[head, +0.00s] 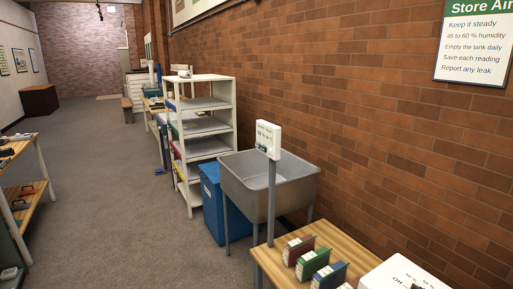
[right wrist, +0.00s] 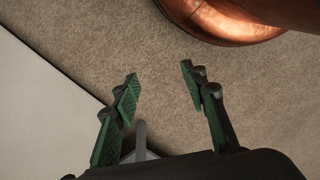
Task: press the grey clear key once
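The grey clear key cannot be made out in either view. A small white panel (head: 268,139) with small dark and green marks stands on a grey post at the table's far edge in the head view. A white box-shaped unit (head: 401,275) with partly cut-off black lettering is at the bottom right. I cannot tell whether either one carries the key. My right gripper (right wrist: 158,75) is open and empty above the carpet in the right wrist view. My left gripper is in neither view.
A wooden table (head: 275,258) holds several coloured archival boxes (head: 328,275). Behind it are a grey sink (head: 270,180), a blue bin (head: 226,208) and a white shelf rack (head: 206,130). A copper-coloured round object (right wrist: 230,18) is near my right gripper. Carpet (head: 120,190) is clear on the left.

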